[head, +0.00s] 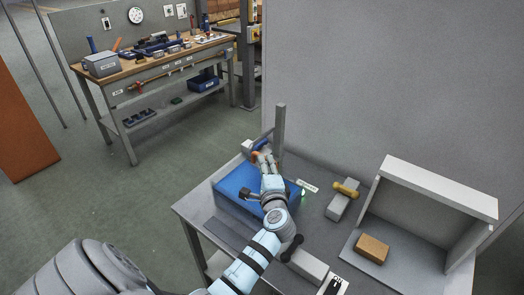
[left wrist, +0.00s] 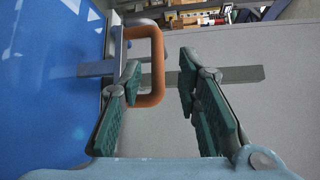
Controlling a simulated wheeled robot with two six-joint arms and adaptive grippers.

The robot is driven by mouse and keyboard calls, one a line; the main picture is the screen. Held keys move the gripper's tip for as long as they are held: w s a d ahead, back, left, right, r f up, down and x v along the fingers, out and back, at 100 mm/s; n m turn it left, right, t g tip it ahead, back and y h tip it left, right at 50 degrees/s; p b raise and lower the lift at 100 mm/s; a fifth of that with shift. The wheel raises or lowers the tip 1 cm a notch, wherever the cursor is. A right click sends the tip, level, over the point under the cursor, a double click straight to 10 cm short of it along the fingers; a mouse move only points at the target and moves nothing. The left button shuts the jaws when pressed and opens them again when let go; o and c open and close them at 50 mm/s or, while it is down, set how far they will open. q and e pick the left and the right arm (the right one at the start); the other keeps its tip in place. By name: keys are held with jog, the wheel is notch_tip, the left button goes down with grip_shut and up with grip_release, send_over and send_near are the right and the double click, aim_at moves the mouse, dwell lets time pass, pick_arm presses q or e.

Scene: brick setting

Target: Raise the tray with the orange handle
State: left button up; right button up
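The blue tray (head: 233,183) lies on the grey table, partly covered by my left arm. Its orange handle (head: 256,156) is small and partly hidden at the far end, by the fingers of my left gripper (head: 264,158). In the left wrist view the blue tray (left wrist: 50,80) fills the left side and the orange handle (left wrist: 157,65) stands out from its edge as a loop. My left gripper (left wrist: 160,88) is open there, its green-padded fingers apart. The handle's loop lies ahead, partly behind the left finger; I cannot tell whether they touch. My right gripper is not in view.
A grey post (head: 281,130) rises close beside the gripper. A yellow-handled tool (head: 346,188) on a grey block and an open-fronted shelf (head: 440,185) with a brown block (head: 371,249) stand to the right. A cluttered workbench (head: 160,65) is far behind.

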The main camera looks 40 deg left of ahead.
pick_arm(q)
jog(key=b+x, duration=0.1)
jog(key=x, duration=0.8)
jog(key=shift+w+f, duration=0.25)
jog(key=shift+w, duration=0.05)
jog(key=shift+w+a+f, duration=0.1)
jog(key=shift+f, duration=0.05)
grip_shut()
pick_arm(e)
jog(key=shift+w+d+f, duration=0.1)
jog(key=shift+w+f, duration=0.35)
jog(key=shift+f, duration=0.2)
